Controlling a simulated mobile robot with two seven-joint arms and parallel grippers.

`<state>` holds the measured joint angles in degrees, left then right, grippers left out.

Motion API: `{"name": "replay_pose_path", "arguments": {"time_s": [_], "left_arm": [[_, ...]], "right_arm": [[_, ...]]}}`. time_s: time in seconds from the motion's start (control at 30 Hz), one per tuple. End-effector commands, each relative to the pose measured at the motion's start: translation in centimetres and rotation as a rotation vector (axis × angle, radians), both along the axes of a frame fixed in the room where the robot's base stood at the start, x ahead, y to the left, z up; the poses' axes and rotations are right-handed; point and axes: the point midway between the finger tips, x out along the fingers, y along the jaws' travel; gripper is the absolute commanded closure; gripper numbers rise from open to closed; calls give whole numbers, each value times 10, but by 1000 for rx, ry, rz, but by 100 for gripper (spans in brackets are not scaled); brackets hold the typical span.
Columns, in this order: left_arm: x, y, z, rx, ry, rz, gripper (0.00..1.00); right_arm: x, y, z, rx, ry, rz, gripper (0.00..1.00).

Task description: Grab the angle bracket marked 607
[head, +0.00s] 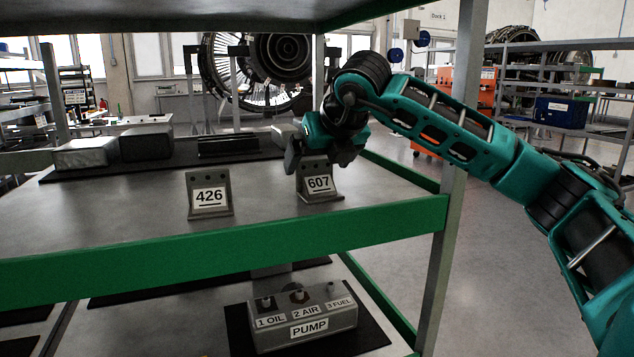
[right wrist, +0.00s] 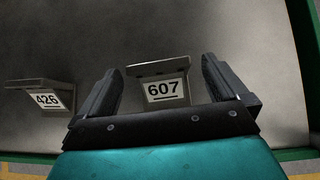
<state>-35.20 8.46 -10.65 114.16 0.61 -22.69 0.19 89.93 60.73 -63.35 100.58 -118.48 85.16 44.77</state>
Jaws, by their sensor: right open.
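The angle bracket marked 607 (head: 319,185) stands upright on the upper shelf, near its front right. In the right wrist view the 607 bracket (right wrist: 162,88) sits between the two fingers, with a gap at each side. My right gripper (head: 318,165) is open, just above and behind the bracket in the head view, and in the right wrist view (right wrist: 160,85) its fingers flank the plate. A similar bracket marked 426 (head: 209,196) stands to the left, and it also shows in the right wrist view (right wrist: 42,97). My left gripper is not in view.
The shelf's green front rail (head: 230,240) runs below the brackets. Grey blocks (head: 86,153) and a black slotted part (head: 228,145) lie on a dark mat behind. A grey pump unit (head: 305,322) sits on the lower shelf. A grey post (head: 458,150) stands at the right.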

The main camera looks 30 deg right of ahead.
Motion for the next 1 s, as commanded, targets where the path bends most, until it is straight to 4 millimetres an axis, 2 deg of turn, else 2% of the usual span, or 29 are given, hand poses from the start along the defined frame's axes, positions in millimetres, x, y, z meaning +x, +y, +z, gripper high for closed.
{"name": "replay_pose_path", "arguments": {"time_s": [0.2,0.43,1.0], "left_arm": [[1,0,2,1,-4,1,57],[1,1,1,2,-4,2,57],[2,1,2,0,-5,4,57]], "right_arm": [[16,-2,-18,0,2,0,0],[17,-2,-18,1,0,1,0],[17,-2,-18,1,0,0,54]]}}
